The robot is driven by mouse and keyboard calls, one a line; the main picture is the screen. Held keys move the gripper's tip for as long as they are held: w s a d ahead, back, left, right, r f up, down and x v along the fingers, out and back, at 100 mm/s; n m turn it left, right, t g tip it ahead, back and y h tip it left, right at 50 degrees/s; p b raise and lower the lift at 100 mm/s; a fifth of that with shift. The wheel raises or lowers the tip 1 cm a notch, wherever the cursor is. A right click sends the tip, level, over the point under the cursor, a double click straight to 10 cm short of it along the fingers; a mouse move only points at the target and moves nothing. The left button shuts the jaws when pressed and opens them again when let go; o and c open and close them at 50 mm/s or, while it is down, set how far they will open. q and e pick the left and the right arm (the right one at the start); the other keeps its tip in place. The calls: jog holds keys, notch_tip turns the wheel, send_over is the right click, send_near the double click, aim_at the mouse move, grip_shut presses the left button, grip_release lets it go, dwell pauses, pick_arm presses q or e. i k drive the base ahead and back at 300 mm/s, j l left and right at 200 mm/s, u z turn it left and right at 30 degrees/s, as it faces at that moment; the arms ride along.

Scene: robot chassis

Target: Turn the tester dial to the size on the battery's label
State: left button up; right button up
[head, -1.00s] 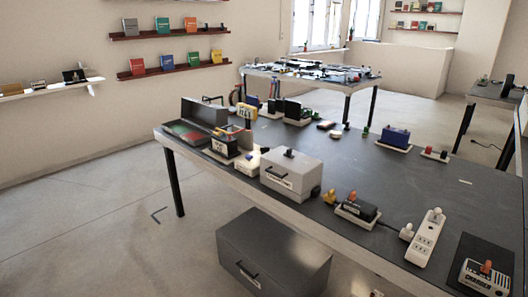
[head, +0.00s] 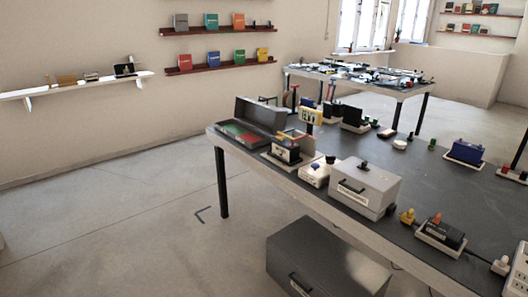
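No gripper of mine shows in the head view. A small white device (head: 315,174), possibly the tester, sits at the near edge of the dark workbench, left of a grey box; I cannot make out a dial or its markings. A black battery-like block (head: 286,152) with a pale label stands left of it, its label too small to read. A blue battery-like block (head: 466,151) sits on a pale base at the right.
The workbench (head: 420,205) carries a grey lidded box (head: 365,187), an open grey case (head: 247,130) and a white power strip (head: 519,268). A dark cabinet (head: 328,263) stands on the floor below. Open floor lies at the left.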

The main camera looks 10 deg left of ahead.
aim_at(330, 160)
jog(key=i+j, duration=0.1)
jog(key=j, duration=0.2)
jog(key=z, duration=0.65)
jog(key=i+j+z, duration=0.5)
jog(key=j+z, duration=0.3)
jog(key=j, duration=0.15)
jog(key=i+j+z, duration=0.25)
jog(key=j, duration=0.15)
jog(key=j+z, duration=0.25)
jog(key=k+j, duration=0.05)
jog(key=j, duration=0.05)
